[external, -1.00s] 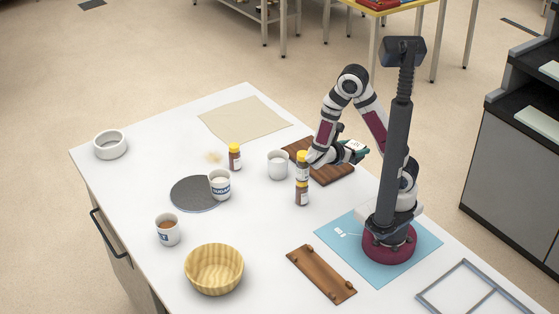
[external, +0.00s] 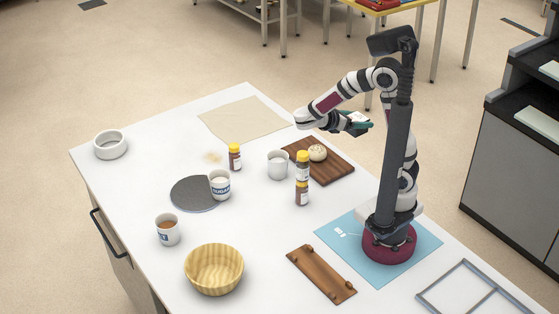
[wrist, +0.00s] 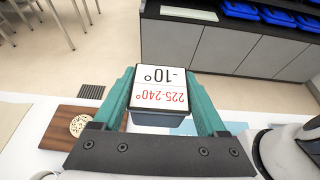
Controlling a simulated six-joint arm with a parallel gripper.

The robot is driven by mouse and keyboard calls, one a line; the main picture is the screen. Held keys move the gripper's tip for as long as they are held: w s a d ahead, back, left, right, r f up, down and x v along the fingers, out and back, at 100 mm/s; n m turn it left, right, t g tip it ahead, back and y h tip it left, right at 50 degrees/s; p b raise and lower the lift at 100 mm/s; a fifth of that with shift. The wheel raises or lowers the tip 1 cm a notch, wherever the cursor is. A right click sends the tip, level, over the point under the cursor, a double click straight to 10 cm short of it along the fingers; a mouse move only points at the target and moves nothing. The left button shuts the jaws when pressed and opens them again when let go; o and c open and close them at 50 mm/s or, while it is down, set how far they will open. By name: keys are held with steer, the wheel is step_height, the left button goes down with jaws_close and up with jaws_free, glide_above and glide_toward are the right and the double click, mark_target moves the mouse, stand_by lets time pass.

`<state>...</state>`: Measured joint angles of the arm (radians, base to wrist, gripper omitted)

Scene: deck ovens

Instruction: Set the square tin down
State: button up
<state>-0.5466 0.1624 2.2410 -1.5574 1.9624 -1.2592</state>
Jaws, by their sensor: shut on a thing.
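The square tin (wrist: 160,92) is dark blue-grey with a white top printed "225-240°" and "-10°". My gripper (wrist: 166,85) is shut on it, with a teal finger on each side. In the external view my gripper (external: 358,124) is up in the air, to the right of and above the wooden board (external: 335,172). Only the tin's pale top (external: 357,117) shows clearly there. The tin touches no surface that I can see. Its underside is hidden.
A round bun (external: 318,152) sits on the board. Stacked yellow-capped jars (external: 302,180) and a white mug (external: 278,165) stand left of it. A beige cloth (external: 243,119) lies flat at the back. A wooden rack (external: 321,273) lies at the front.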

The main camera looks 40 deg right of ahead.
steer(key=a+f+m+g+y, duration=0.3)
steer(key=a+m+g+y, duration=0.4)
steer(key=a+m, duration=0.25)
steer(key=a+f+m+g+y, duration=0.4)
steer(key=a+m+g+y, duration=0.25)
steer(key=a+m, duration=0.3)
steer(key=w+a+r+m+t+y, duration=0.4)
steer(key=w+a+r+m+y, duration=0.15)
steer(key=w+a, duration=0.2)
steer(key=w+a+r+m+t+y, duration=0.4)
steer(key=w+a+m+t+y, duration=0.1)
steer(key=w+a+m+y, duration=0.25)
step_height(320, 180, down, 17)
steer(key=shift+n+g+h, duration=0.3)
steer(key=shift+g+h, duration=0.05)
steer(key=x, duration=0.4)
steer(key=f+x, duration=0.1)
steer(key=x, duration=0.4)
steer(key=w+f+x, duration=0.1)
steer(key=x, duration=0.4)
steer(key=shift+d+f, duration=0.2)
steer(key=shift+d, duration=0.05)
steer(key=shift+a+f, duration=0.1)
steer(key=shift+f, duration=0.95)
steer(key=shift+a+f, duration=0.15)
steer(key=shift+f, duration=0.9)
steer(key=shift+f, duration=0.1)
